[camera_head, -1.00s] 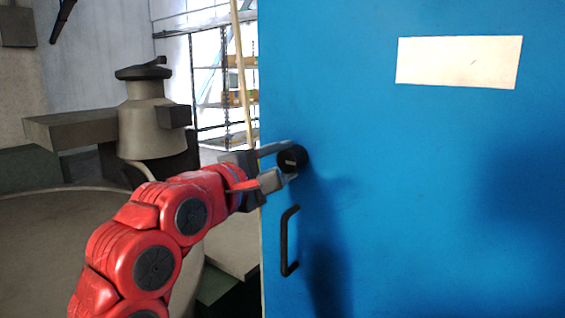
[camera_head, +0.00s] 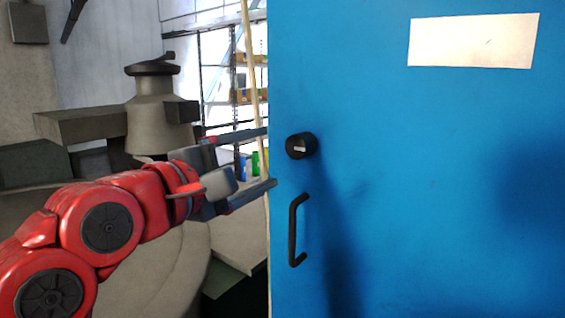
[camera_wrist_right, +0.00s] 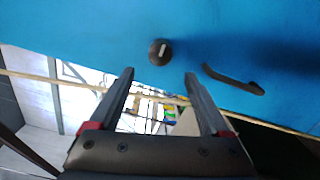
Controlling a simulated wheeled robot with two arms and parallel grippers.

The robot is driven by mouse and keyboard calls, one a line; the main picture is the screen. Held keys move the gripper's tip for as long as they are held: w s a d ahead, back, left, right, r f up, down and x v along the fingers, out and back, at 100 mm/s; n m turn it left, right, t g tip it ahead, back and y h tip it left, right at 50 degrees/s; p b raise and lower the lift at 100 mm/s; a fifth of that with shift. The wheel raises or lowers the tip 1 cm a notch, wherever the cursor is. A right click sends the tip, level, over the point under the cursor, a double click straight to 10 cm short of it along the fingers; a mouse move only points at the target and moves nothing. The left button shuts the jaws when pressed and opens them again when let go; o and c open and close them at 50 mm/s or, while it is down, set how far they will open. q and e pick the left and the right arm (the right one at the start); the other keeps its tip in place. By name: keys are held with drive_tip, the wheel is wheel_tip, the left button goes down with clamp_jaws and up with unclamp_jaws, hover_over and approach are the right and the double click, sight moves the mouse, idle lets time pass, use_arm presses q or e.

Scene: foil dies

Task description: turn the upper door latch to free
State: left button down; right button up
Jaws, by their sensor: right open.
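The upper door latch (camera_head: 301,146) is a round black knob with a short white mark, on the blue door (camera_head: 430,160) near its left edge. In the head view the mark lies roughly level. The latch also shows in the right wrist view (camera_wrist_right: 160,52), ahead of the fingertips, with its mark nearly upright there. My right gripper (camera_head: 271,157) is open and empty, left of the latch and apart from it. In the right wrist view the two fingers (camera_wrist_right: 159,75) are spread with nothing between them. My left gripper is not in view.
A black pull handle (camera_head: 297,230) sits on the door just below the latch. A pale label (camera_head: 472,41) is higher up. A grey machine (camera_head: 157,120) stands at the left, behind my arm. Shelving (camera_head: 221,80) stands beyond the door's edge.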

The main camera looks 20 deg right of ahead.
drive_tip(key=b+v, duration=0.1)
drive_tip(key=v, duration=0.7)
drive_tip(key=shift+s+a, duration=0.25)
drive_tip(key=shift+a, duration=0.05)
